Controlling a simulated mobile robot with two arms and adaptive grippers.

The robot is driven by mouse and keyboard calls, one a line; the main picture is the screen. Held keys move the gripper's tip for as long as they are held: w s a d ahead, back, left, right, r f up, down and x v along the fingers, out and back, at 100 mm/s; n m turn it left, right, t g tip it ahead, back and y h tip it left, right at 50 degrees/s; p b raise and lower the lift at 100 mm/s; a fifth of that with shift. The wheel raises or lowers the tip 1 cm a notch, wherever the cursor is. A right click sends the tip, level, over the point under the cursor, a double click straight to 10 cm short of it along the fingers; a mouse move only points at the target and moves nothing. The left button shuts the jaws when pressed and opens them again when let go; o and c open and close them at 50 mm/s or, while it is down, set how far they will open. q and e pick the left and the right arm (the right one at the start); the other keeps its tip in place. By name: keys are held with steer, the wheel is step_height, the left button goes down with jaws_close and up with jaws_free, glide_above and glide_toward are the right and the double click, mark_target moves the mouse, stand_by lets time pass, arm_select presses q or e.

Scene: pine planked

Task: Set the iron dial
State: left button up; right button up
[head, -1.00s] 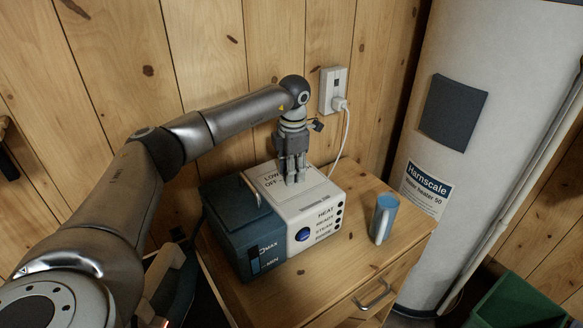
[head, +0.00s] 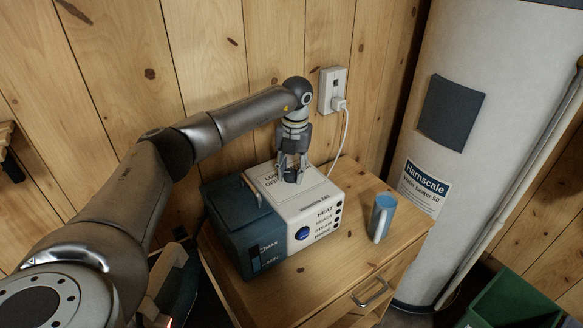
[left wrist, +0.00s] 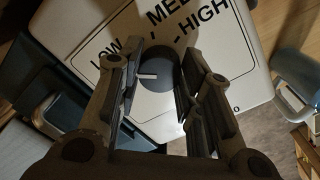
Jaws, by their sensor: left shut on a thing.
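The iron station is a white box (head: 322,203) joined to a dark blue water tank (head: 232,220), standing on a wooden cabinet. Its grey round dial (left wrist: 155,75) has a white pointer mark and sits on the top panel among the labels LOW, MED and HIGH. In the left wrist view the pointer points left, a little below LOW; OFF is hidden there. My left gripper (head: 291,176) comes down from above, and its fingers (left wrist: 157,66) are shut on the dial from both sides. In the head view the fingers mostly hide the dial. My right gripper is not in view.
A blue mug (head: 384,217) stands right of the station on the cabinet top (head: 345,255). A plug and white cord hang from the wall outlet (head: 333,90) behind. A white water heater (head: 440,60) stands at right, with a green bin (head: 515,300) below.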

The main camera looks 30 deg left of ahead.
mark_target(294, 172)
arm_select(q)
steer(key=shift+n, duration=1.6)
steer(key=o, duration=1)
steer(key=shift+o, duration=0.2)
steer(key=shift+r, duration=0.2)
step_height(294, 172, up, 12)
steer(key=shift+w+d+f, duration=0.25)
